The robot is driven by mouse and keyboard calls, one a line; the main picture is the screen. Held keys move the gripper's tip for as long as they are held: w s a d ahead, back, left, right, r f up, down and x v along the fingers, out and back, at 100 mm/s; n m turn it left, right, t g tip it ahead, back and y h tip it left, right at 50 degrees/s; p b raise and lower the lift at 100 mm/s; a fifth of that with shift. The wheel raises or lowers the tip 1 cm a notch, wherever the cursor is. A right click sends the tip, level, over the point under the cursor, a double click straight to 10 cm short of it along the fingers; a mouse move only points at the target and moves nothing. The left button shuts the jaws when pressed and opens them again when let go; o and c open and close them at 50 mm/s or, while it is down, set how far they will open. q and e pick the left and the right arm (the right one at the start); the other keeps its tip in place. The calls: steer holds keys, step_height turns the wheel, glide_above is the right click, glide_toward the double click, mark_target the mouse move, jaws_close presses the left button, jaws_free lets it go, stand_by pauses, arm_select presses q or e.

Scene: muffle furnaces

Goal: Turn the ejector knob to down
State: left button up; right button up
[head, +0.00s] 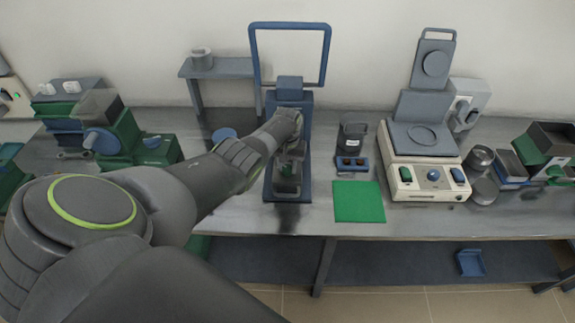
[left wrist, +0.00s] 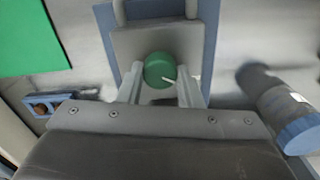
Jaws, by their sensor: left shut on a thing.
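The ejector knob (left wrist: 160,70) is a round green knob with a short white pointer mark, on the grey front of the press. In the left wrist view the mark points right and slightly down. My left gripper (left wrist: 159,85) has one finger on each side of the knob and is shut on it. In the head view my left gripper (head: 288,152) reaches into the blue-framed press (head: 306,115) and mostly hides the knob. My right gripper is not in view.
A green mat (head: 360,203) and a small blue holder (head: 352,163) lie right of the press. A blue-capped jar (left wrist: 290,118) stands close beside it. A cream device (head: 428,178) stands further right. Green machinery (head: 122,135) is at left.

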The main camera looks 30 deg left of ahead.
mark_target(287, 167)
arm_select(q)
steer(key=o, duration=1)
steer(key=shift+r, duration=0.1)
step_height(287, 167, up, 6)
steer(key=shift+r+p, duration=0.1)
steer(key=shift+p, duration=0.9)
step_height(287, 167, up, 11)
steer(key=shift+r+b, duration=0.1)
steer(key=shift+b, duration=0.7)
